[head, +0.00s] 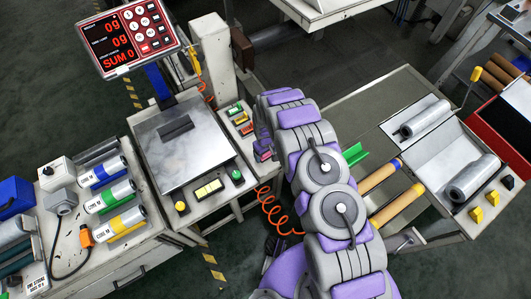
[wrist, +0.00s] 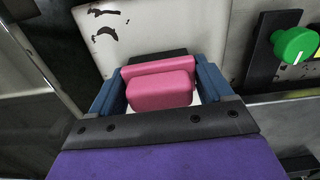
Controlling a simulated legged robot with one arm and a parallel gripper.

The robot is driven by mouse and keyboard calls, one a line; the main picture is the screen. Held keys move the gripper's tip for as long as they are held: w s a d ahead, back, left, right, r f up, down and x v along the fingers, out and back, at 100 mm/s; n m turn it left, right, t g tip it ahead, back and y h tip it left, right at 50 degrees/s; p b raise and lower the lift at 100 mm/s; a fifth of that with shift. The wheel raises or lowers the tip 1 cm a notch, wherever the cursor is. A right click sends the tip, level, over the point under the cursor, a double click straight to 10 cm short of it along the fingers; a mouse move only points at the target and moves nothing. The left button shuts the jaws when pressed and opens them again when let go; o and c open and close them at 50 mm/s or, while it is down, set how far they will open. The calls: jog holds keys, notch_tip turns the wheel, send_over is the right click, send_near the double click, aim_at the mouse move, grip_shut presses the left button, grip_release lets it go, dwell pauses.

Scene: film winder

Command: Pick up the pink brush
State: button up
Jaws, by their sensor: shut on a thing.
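In the wrist view the pink brush (wrist: 160,92) sits between the two blue fingers of my gripper (wrist: 163,88). The gripper is shut on it, with a finger at each side. A pale, scuffed surface lies beyond the brush; I cannot tell whether the brush touches it. In the head view my gray and purple arm reaches to the right of the weighing machine and hides most of the gripper.
A scale with a metal plate (head: 187,147) and a red display (head: 137,37) stands left of my arm. Small colored items (head: 236,115) lie beside it. Film rolls (head: 112,198) fill the left table. A right bench (head: 350,112) holds rolls. A green knob (wrist: 294,45) is near the gripper.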

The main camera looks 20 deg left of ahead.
jog(key=shift+r, duration=0.45)
notch_tip(320, 180, up, 3)
jog(key=shift+a+p, duration=0.15)
jog(key=shift+p, duration=0.6)
jog(key=s+a, duration=0.2)
jog(key=a, duration=0.2)
jog(key=s+a+p, duration=0.1)
jog(key=s+a, duration=0.1)
jog(key=a, duration=0.3)
jog(key=s+a+r+p, duration=0.1)
jog(key=s+a, duration=0.1)
jog(key=a, duration=0.3)
jog(key=shift+a, duration=0.25)
